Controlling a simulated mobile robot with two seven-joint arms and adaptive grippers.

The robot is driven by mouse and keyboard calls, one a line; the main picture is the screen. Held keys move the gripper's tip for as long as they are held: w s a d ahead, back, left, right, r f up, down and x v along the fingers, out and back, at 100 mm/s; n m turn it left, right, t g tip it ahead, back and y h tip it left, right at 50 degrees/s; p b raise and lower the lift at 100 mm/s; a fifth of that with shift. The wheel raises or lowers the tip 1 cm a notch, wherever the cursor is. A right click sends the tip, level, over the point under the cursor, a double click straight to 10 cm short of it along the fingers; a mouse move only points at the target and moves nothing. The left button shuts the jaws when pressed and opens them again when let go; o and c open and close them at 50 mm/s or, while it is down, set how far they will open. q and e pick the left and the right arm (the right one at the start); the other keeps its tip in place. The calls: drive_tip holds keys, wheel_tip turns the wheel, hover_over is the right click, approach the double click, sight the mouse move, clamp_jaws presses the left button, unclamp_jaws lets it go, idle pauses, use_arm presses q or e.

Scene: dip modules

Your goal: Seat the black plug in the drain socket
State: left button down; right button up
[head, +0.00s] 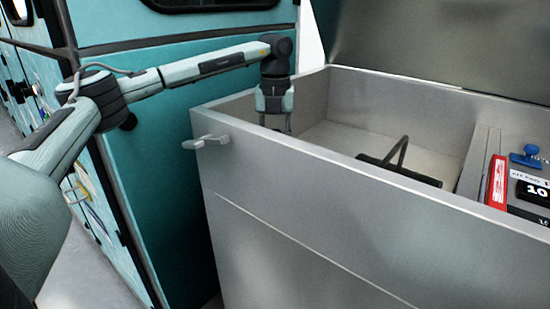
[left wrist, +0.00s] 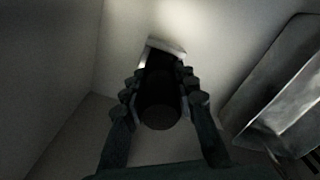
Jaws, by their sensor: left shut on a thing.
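My left gripper (head: 274,128) reaches down over the near left wall into the metal tank (head: 312,92); its fingertips are partly hidden by that wall. In the left wrist view the left gripper (left wrist: 160,105) is shut on the black plug (left wrist: 160,112), a dark cylinder lying between its two fingers. The far end of the plug is in shadow. A pale rim (left wrist: 170,46) shows just beyond that end; I cannot tell if it is the drain socket or if the plug touches it. The plug is hidden in the head view. My right gripper is not in view.
A black item with a bent handle (head: 400,158) is in the tank, right of my gripper. In the left wrist view a grey metal box-like thing (left wrist: 268,85) is close on the right.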

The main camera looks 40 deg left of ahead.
use_arm(q)
drive_tip(key=shift+f, duration=1.05)
drive_tip(key=shift+f, duration=0.1)
drive_tip(key=c, duration=1.2)
unclamp_jaws()
wheel_tip(320, 180, up, 11)
drive_tip(key=shift+w+f, duration=0.1)
drive_tip(key=shift+r, duration=0.7)
